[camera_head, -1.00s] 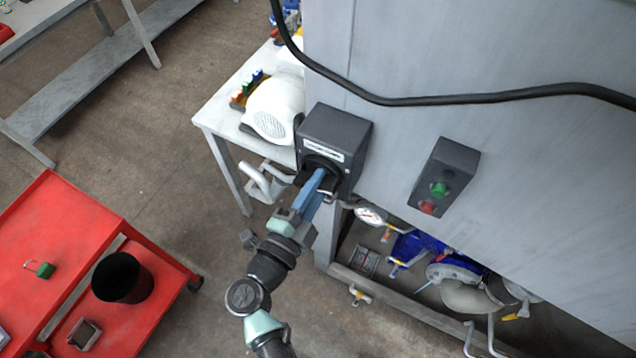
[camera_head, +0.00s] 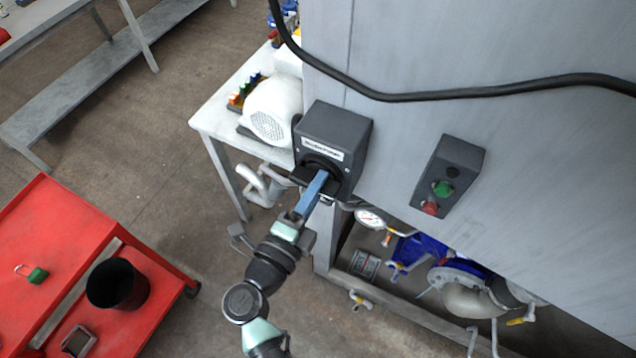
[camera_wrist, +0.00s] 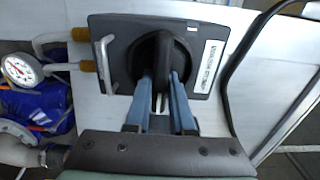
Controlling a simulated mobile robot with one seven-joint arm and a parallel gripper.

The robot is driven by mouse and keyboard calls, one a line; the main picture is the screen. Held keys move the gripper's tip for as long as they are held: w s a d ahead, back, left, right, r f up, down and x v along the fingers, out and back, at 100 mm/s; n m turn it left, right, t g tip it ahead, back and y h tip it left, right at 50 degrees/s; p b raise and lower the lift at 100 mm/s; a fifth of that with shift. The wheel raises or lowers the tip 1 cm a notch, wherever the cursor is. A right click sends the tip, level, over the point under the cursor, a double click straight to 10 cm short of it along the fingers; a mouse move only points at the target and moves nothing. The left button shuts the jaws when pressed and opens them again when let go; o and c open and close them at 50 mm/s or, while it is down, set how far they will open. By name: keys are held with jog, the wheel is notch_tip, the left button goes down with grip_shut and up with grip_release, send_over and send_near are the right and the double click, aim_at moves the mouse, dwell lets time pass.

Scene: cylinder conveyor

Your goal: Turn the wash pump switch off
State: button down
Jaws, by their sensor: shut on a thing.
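The wash pump switch is a dark grey box (camera_head: 338,122) on the left edge of the grey cabinet, with a white label. In the wrist view, the box (camera_wrist: 120,45) fills the upper middle, and its black rotary knob (camera_wrist: 163,48) has its grip ridge upright in the picture. My gripper (camera_head: 321,178) reaches the knob from below. In the wrist view, the blue fingers of my gripper (camera_wrist: 163,80) stand on both sides of the knob's ridge, shut on it. In the head view, the knob is mostly hidden by the fingers.
A box with green and red buttons (camera_head: 447,180) sits to the right on the cabinet. A black cable (camera_head: 450,97) crosses above. A pressure gauge (camera_head: 369,218) and pipes are below. A white table (camera_head: 215,122) and a red cart (camera_head: 60,235) stand left.

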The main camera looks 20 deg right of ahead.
jog(key=c, duration=0.8)
grip_release()
jog(key=b+v, duration=0.3)
jog(key=v, duration=1)
